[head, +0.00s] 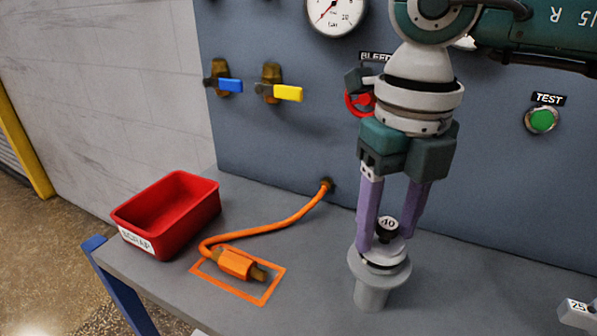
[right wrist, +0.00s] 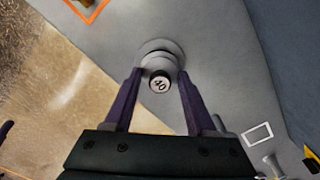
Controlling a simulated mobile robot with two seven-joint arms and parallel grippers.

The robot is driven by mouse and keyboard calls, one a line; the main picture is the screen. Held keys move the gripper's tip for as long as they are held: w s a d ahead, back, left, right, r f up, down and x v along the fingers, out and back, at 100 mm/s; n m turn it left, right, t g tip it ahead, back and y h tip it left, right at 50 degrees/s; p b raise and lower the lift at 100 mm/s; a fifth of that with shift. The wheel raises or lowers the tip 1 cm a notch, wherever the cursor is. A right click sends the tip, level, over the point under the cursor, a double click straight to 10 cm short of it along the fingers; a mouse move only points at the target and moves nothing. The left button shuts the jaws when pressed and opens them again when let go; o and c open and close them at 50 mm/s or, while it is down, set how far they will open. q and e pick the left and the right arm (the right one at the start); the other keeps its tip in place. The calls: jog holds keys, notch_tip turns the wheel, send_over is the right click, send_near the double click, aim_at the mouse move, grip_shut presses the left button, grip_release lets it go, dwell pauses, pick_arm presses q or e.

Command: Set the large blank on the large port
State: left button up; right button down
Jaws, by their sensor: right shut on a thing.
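The large blank, a grey disc (head: 398,249) with a black knob marked 40 (head: 387,224), is between the purple fingers of my right gripper (head: 388,240). The gripper points down and is shut on it. The large port, a grey flanged stub (head: 371,293), stands upright on the bench directly below. A dark ring shows between disc and flange. The disc is at the flange top; I cannot tell whether it rests fully on it. The right wrist view shows the 40 knob (right wrist: 159,83) between the fingertips, with the round flange behind it. My left gripper does not show in the head view.
A red scrap bin (head: 172,222) stands at the bench's left. An orange hose (head: 277,225) ends in a fitting (head: 237,264) inside an orange outline. A part marked 25 (head: 578,308) is at the right edge. The panel (head: 290,140) with valves and gauge rises behind.

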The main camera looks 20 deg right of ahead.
jog(key=shift+f, duration=0.2)
dwell(0.4)
jog(key=shift+c, duration=0.7)
grip_release()
jog(key=shift+r, duration=0.1)
notch_tip(320, 180, up, 10)
jog(key=shift+f, duration=0.1)
